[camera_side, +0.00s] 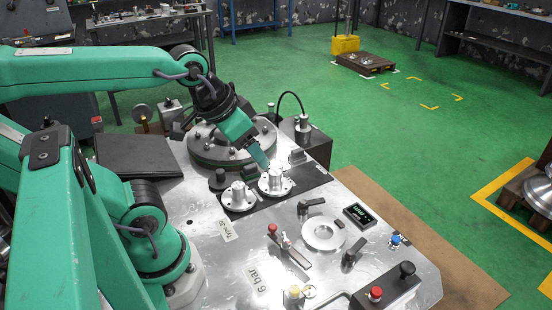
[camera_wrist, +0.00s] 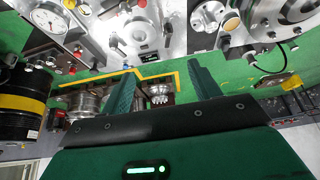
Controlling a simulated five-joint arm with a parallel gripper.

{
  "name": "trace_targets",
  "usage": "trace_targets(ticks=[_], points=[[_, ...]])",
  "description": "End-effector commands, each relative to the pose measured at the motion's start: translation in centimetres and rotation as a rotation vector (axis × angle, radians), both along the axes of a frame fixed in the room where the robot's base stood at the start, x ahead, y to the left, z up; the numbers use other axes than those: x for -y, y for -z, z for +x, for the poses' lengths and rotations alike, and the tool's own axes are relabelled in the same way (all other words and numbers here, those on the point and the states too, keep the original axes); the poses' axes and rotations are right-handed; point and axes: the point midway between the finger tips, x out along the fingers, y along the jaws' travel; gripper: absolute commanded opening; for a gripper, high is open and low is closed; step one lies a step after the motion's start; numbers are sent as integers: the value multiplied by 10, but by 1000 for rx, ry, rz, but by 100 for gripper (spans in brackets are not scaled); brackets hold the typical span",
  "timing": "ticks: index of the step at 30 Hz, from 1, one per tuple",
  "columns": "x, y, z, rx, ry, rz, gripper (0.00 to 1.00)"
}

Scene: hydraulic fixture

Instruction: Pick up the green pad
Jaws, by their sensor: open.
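My gripper (camera_side: 258,163) is above the back part of the metal work table, just behind two silver flanged parts. In the wrist view my gripper (camera_wrist: 160,82) shows two green fingers spread wide apart with nothing between them. I cannot make out a green pad for certain in either view. A small dark green shape by the fingers in the side view may be a finger or a separate piece. The right flanged part (camera_side: 275,183) stands upright on a dark mat, close to the fingertips. The left flanged part (camera_side: 239,197) stands beside it.
A round dark fixture (camera_side: 215,150) is behind my gripper. A box with a hose fitting (camera_side: 309,143) stands to its right. A silver ring (camera_side: 323,235), clamp levers, a small display (camera_side: 359,215) and knobs occupy the table's front right. A black plate (camera_side: 138,157) lies at left.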

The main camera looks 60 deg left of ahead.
Motion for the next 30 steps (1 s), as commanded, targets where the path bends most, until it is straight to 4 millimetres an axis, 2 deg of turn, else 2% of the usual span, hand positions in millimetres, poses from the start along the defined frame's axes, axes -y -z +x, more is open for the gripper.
trace_targets(ticks=[5, 11, 20, 30], points=[[-6, 1, 8, -22, -61, -18, 62], [-24, 7, 28, -74, -218, -63, 62], [-66, 27, 64, -164, -536, -152, 62], [-126, 66, 95, -255, -906, -247, 62]])
